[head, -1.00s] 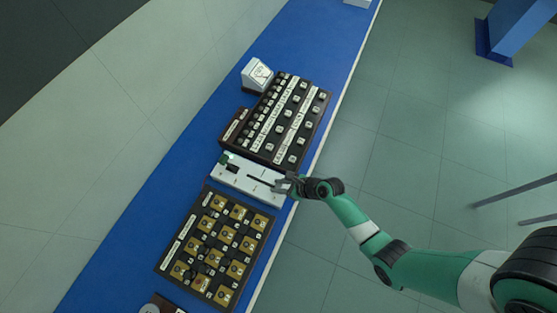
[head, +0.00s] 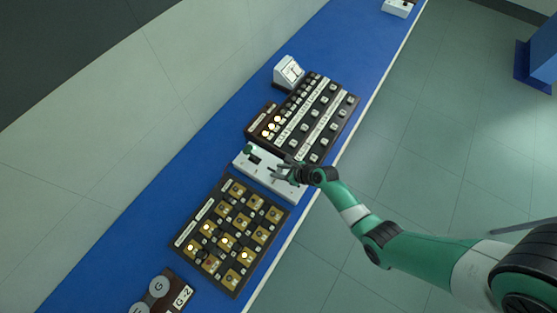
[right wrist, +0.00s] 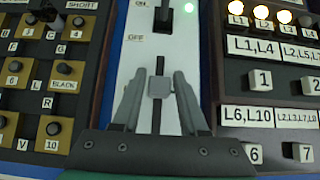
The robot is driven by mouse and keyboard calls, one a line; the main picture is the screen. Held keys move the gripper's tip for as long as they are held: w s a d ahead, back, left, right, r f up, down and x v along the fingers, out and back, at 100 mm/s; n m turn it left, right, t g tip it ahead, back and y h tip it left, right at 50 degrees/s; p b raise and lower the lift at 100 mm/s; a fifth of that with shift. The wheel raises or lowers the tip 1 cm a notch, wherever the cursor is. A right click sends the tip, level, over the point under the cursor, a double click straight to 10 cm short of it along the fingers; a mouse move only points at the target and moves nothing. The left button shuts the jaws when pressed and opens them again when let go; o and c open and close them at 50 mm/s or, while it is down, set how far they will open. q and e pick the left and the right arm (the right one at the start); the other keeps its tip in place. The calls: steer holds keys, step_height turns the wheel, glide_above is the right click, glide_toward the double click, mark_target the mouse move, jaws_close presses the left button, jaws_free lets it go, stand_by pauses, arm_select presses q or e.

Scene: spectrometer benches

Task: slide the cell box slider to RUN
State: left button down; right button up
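The cell box (head: 245,166) is a white box on the blue bench, with a dark slot along its top. Its slider is a small grey knob (right wrist: 159,87), partway along the slot in the right wrist view. My right gripper (head: 274,171) is over the box. In the right wrist view its two fingers (right wrist: 160,92) stand on either side of the knob, close against it, and appear shut on it. No RUN label can be read. My left gripper is not in view.
A brass-plated panel (head: 232,235) and a dark button panel (head: 308,120) flank the box closely. A white meter (head: 288,72) stands beyond.

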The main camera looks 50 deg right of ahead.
steer(key=shift+o, duration=1.1)
steer(key=a+p+v, duration=0.1)
steer(key=p+v, duration=0.4)
steer(key=v, duration=0.6)
steer(key=shift+s+d+r, duration=0.2)
steer(key=shift+d+r, duration=0.05)
steer(key=shift+d, duration=0.2)
